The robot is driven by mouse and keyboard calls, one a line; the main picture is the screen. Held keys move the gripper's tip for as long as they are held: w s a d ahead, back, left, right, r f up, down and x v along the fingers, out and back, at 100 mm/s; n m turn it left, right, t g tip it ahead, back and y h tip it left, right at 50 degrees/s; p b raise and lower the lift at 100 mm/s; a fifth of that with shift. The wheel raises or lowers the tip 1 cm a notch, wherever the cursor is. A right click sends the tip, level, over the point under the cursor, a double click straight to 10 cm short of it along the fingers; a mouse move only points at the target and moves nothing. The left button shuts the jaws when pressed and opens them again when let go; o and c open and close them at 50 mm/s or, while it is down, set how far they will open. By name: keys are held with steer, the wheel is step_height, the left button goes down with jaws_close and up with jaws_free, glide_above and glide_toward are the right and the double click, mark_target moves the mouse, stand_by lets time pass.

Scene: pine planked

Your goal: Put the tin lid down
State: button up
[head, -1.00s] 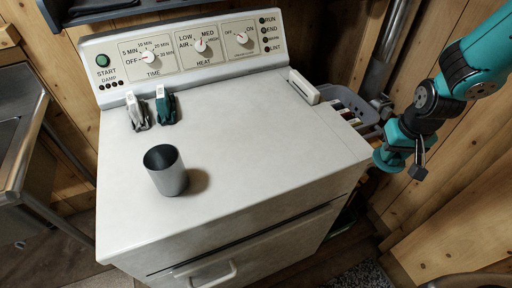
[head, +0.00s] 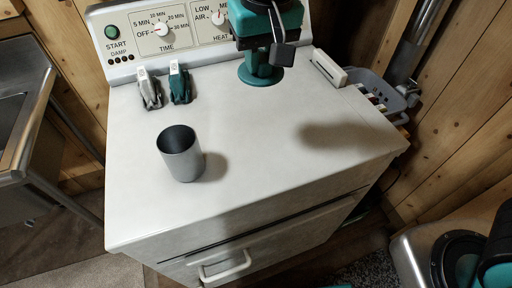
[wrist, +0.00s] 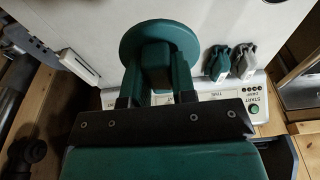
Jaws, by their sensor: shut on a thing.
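The tin lid is a round teal disc with a blocky knob (head: 261,77), and it also shows in the wrist view (wrist: 145,50). My gripper (wrist: 152,88) is shut on the knob, with a dark finger on each side. The lid is over the back part of the white dryer top (head: 290,155), in front of the control panel. It looks raised, with a dark shadow to its lower right, but the exact gap cannot be told. The grey open tin (head: 181,157) stands upright on the dryer top, to the lower left of the lid.
A grey clip (head: 150,90) and a teal clip (head: 179,83) stand at the back left of the dryer top. A white block (head: 329,68) is at its back right edge, with a grey basket (head: 380,95) beyond. The middle and right of the top are clear.

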steer(key=shift+s+a+f, duration=0.2)
steer(key=shift+s+a, duration=0.35)
steer(key=p, duration=0.2)
glide_above(255, 145)
steer(key=f, duration=1.4)
steer(key=shift+s+d+f, duration=0.1)
steer(key=shift+s, duration=0.15)
steer(key=shift+f+p, duration=0.3)
steer(key=shift+f, duration=1.95)
steer(key=shift+f, duration=0.15)
steer(key=o, duration=0.9)
